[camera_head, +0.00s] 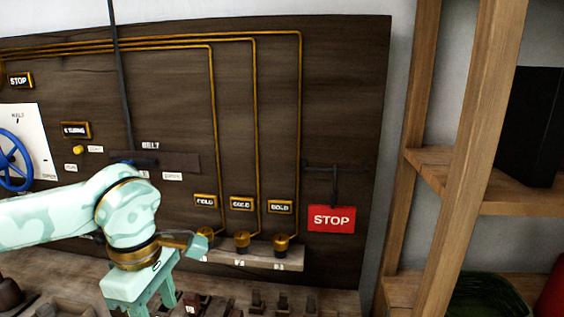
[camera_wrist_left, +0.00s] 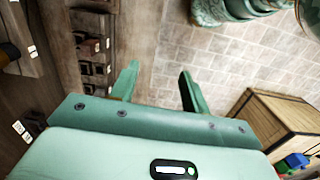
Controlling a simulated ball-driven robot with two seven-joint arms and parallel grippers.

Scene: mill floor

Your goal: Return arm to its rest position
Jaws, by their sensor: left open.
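My left arm comes in from the left in the head view, pale green with a brass ring at the wrist. My left gripper (camera_head: 146,304) points downward in front of the dark wooden panel (camera_head: 345,85), and its lower end is cut off by the frame. In the left wrist view the two green fingers (camera_wrist_left: 157,84) stand apart with nothing between them, above a tiled floor (camera_wrist_left: 210,65). My right gripper is not in view.
The panel carries a red STOP sign (camera_head: 332,218), a blue wheel (camera_head: 12,160) and several brass knobs (camera_head: 281,243). Wooden shelving (camera_head: 490,110) stands at right. In the wrist view, a wooden cabinet (camera_wrist_left: 262,115) stands at right and small dark blocks (camera_wrist_left: 88,44) line the left.

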